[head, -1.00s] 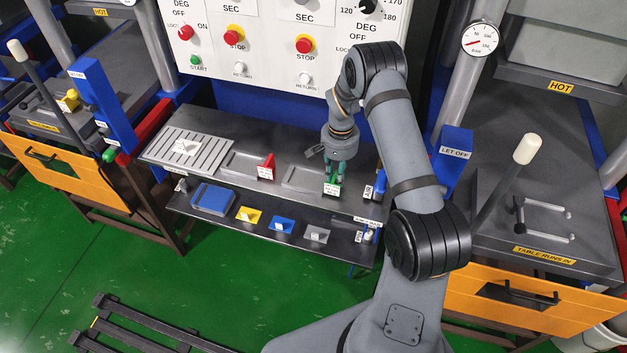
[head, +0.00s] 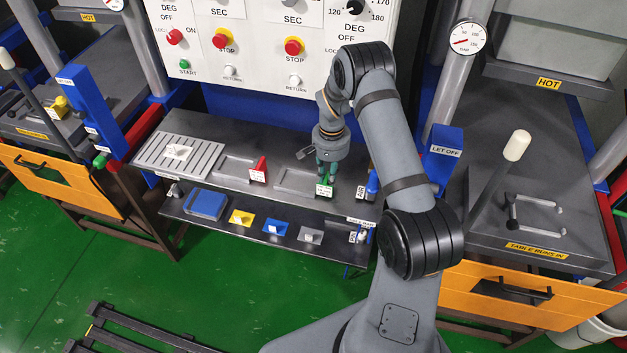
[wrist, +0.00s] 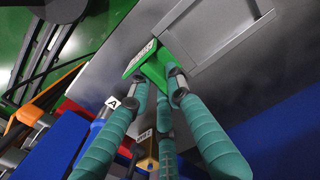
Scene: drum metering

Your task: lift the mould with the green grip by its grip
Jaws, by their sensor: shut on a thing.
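The mould with the green grip (head: 325,187) is on the grey shelf, at the right end of a shallow grey rectangular plate or recess (head: 297,180). A white label is on the grip's front; its lettering is too small to read. In the wrist view, the green grip (wrist: 156,70) is between the fingertips of my gripper (wrist: 160,82), with the grey framed rectangle beyond it. My gripper (head: 326,176) is shut on the green grip from above, and its fingers partly hide it. I see no clear gap under the mould.
A red grip (head: 260,168) stands left of the green one, and a slatted plate (head: 180,148) lies farther left. A blue post (head: 445,155) stands at right.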

